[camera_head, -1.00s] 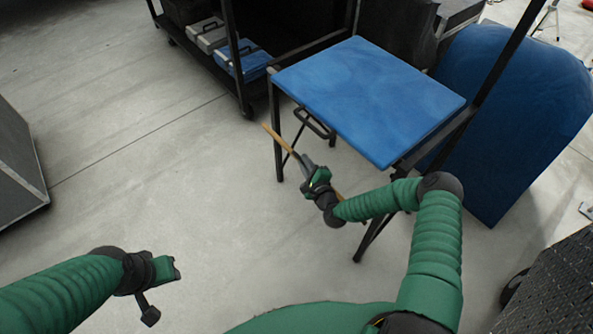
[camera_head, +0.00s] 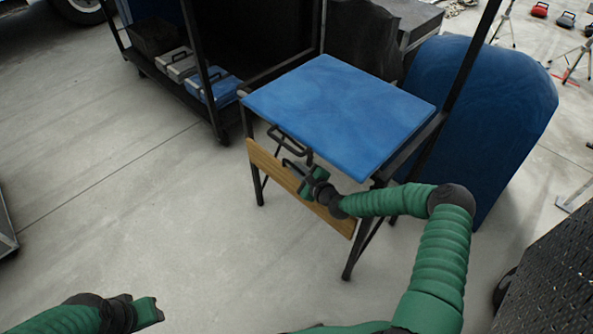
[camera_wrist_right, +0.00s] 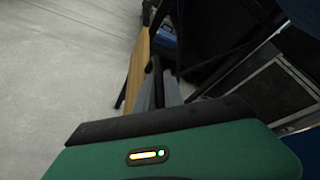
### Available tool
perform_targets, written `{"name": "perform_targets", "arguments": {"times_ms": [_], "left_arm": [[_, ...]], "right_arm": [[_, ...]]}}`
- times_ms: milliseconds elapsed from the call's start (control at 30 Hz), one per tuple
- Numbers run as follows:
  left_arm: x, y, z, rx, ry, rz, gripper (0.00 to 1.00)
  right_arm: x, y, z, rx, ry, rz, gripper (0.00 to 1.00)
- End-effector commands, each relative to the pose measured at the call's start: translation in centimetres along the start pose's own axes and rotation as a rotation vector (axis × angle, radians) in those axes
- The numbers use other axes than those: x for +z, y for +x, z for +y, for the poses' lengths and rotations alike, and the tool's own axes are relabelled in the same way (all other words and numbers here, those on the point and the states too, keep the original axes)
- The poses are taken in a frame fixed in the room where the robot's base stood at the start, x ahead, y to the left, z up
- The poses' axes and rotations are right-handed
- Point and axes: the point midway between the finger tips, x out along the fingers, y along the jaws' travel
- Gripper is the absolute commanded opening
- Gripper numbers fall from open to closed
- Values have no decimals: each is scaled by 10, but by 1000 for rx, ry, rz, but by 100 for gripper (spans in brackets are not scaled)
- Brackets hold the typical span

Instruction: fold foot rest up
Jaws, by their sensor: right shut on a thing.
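The foot rest is a wooden board (camera_head: 275,170) below the front edge of the blue seat (camera_head: 340,108). It stands roughly upright, its broad face toward me. My right gripper (camera_head: 300,170) is at the board's upper middle, shut on the foot rest, probably by its dark handle, though the contact is partly hidden. In the right wrist view the board (camera_wrist_right: 138,70) shows edge-on just left of the grey fingers (camera_wrist_right: 158,92). My left gripper (camera_head: 148,310) is at the bottom left, away from the seat; whether its jaws are open is unclear.
A black-framed cart with grey and blue cases (camera_head: 213,88) stands behind left. A large blue curved panel (camera_head: 490,110) is behind right of the seat. A dark textured block (camera_head: 555,275) is at the lower right. The concrete floor (camera_head: 120,210) at left is clear.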

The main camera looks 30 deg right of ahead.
Motion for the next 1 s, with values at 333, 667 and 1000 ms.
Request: {"name": "perform_targets", "arguments": {"times_ms": [333, 667, 1000], "left_arm": [[0, 0, 0, 0, 0, 0, 36], [0, 0, 0, 0, 0, 0, 36], [-5, -21, 0, 0, 0, 0, 36]], "right_arm": [[-3, 0, -2, -4, -3, 5, 27], [-1, -1, -1, -2, -3, 2, 34], [1, -61, -5, -4, 0, 4, 34]]}}
